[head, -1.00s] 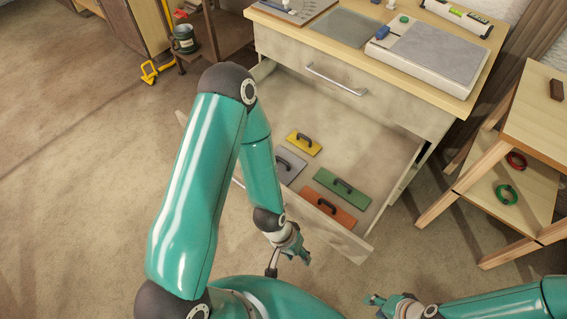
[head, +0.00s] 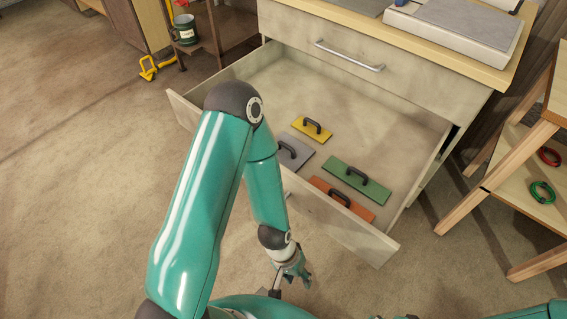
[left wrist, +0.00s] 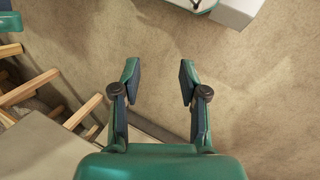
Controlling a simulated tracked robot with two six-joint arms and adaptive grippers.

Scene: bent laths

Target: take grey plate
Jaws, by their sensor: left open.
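The grey plate (head: 303,154), with a black bow handle, lies flat in the open drawer (head: 365,245), near the drawer's front left. Part of it is close behind my left arm. My left gripper (head: 303,281) is open and empty, in front of the drawer and outside it, apart from the plate. In the left wrist view its two fingers (left wrist: 159,75) stand apart with bare floor between them; the grey plate does not show there. Only a sliver of my right gripper (head: 392,317) shows at the bottom edge.
A yellow plate (head: 324,135), a green plate (head: 340,170) and an orange plate (head: 363,211) lie around the grey one. The drawer's front panel stands between my left gripper and the plates. A wooden shelf stand (head: 470,212) is at the right.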

